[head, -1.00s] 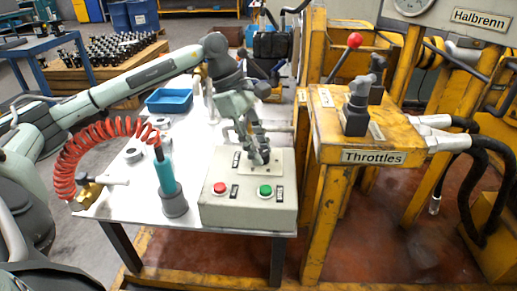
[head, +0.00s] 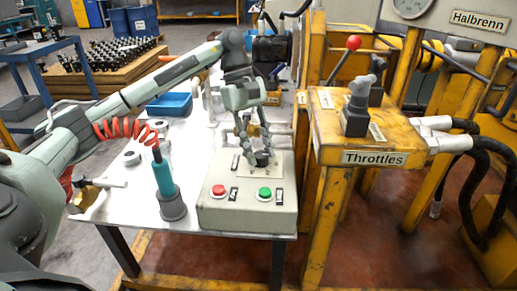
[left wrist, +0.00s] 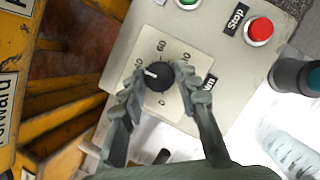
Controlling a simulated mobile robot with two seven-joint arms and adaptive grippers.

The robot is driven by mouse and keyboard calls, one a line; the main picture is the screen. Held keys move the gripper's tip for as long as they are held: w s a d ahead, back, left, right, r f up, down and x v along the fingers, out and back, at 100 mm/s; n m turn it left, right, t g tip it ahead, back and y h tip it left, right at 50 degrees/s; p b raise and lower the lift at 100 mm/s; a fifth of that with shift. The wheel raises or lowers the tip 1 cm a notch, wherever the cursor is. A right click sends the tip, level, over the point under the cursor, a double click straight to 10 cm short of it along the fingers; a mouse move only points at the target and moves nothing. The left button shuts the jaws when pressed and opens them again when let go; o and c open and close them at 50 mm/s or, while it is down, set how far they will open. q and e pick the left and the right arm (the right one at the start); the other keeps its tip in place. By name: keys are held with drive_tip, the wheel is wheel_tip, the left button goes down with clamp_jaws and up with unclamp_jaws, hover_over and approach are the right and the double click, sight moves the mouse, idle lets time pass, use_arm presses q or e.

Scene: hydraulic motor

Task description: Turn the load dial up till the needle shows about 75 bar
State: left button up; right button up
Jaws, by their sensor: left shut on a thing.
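The load dial is a round black knob (left wrist: 158,76) on a pale scale plate on the control box; it also shows in the head view (head: 263,159). Its white mark points left in the left wrist view, near a partly hidden number; 60 is legible above. My left gripper (head: 253,151) reaches down from above with one finger on each side of the knob, shut on it. The fingers (left wrist: 160,92) also show in the wrist view. A round gauge (head: 410,6) is cut off at the top; its needle cannot be read. My right gripper is not in view.
The box has a red button (head: 219,190) and a green button (head: 265,192). A yellow throttle stand (head: 370,130) with levers rises close on the right. A blue tray (head: 170,104) lies behind on the table.

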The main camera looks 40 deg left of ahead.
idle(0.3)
use_arm(q)
drive_tip(key=o, duration=1.2)
drive_tip(key=shift+c, duration=0.2)
drive_tip(key=v, duration=1.2)
